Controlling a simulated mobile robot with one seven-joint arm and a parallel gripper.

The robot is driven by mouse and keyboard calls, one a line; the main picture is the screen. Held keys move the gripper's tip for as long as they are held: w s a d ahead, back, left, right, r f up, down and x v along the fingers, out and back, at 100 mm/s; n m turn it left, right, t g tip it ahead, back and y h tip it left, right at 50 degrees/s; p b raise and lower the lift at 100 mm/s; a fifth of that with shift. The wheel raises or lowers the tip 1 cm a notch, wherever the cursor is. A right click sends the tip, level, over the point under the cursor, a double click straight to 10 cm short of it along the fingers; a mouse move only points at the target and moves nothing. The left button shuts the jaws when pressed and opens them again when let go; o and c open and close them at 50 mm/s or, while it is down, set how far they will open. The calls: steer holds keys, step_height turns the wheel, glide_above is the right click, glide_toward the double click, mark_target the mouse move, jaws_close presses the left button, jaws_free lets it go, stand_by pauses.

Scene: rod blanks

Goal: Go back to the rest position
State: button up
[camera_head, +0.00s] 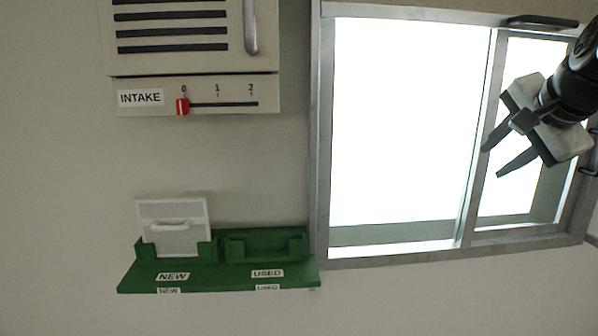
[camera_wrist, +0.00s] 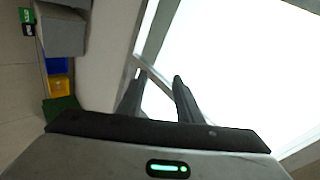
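My gripper (camera_head: 490,162) is at the upper right of the head view, in front of the bright window (camera_head: 410,120). Its two fingers are spread apart with nothing between them. In the wrist view the fingers of my gripper (camera_wrist: 157,88) also stand apart and empty, with the bright pane beyond them.
A beige intake unit (camera_head: 232,92) has a red slider (camera_head: 183,106) at 0. Below it, a green shelf (camera_head: 220,278) holds a white filter panel (camera_head: 190,243) in the NEW slot; the USED slot (camera_head: 265,245) is empty. Blue (camera_wrist: 57,66) and yellow bins (camera_wrist: 59,86) show in the wrist view.

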steer(key=s+a+f+n+g+y+p, duration=0.1)
steer(key=s+a+f+n, duration=0.3)
steer(key=a, duration=0.4)
steer(key=s+a+f+n+g+y+p, duration=0.15)
steer(key=s+a+f+n, duration=0.25)
steer(key=a, duration=0.5)
steer(key=s+a+f+n+g, duration=0.1)
steer(key=s+a+f+n, duration=0.6)
steer(key=s+f, duration=0.3)
steer(key=shift+s+a+f+n+h, duration=0.3)
steer(key=shift+s+a+f+h, duration=0.05)
steer(key=shift+a, duration=0.1)
steer(key=shift+g, duration=0.25)
